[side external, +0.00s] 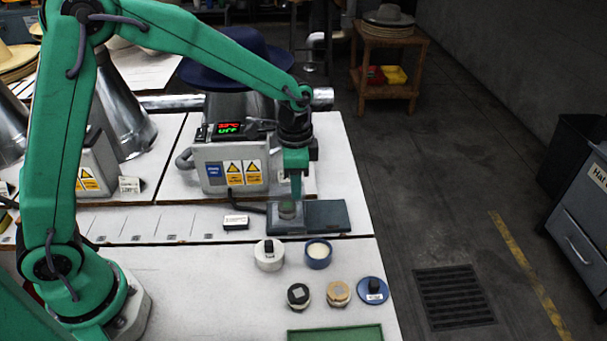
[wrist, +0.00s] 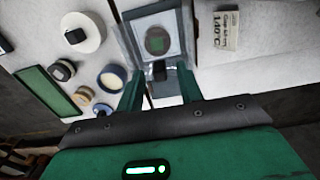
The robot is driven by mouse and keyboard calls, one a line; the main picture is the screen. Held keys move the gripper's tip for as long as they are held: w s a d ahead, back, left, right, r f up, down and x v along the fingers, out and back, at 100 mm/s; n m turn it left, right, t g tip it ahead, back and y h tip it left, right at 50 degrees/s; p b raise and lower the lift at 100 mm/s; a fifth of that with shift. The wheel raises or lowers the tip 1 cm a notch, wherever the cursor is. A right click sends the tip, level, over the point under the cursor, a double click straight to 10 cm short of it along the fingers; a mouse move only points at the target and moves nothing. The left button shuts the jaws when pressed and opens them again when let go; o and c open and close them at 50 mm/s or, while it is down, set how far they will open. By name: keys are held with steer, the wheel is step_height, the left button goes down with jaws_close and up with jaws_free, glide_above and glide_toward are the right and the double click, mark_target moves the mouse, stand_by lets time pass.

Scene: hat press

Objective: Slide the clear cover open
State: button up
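The clear cover (side external: 281,217) lies over the left part of a flat dark blue-grey base (side external: 328,215) on the white bench. In the wrist view the cover (wrist: 172,26) is a pale square pane with a round, dark grey-green disc (wrist: 157,41) showing under it. A small black tab (wrist: 159,72) stands at the cover's near edge. My gripper (side external: 297,195) points down just above the cover. In the wrist view its two green fingers (wrist: 160,76) are apart, one on each side of the tab, with gaps visible. Whether the fingertips reach the tab's height I cannot tell.
A control box (side external: 232,160) with warning labels and a lit display stands behind the base. A label block (side external: 236,222) sits left of it. Round pots, stamps (side external: 298,295) and a green mat (side external: 335,334) lie in front. The base's right part is bare.

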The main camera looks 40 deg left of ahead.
jaws_close()
steer(key=w+d, duration=0.6)
steer(key=shift+w, duration=0.15)
stand_by(0.4)
steer(key=shift+r, duration=0.1)
jaws_free()
step_height(320, 180, up, 8)
stand_by(0.7)
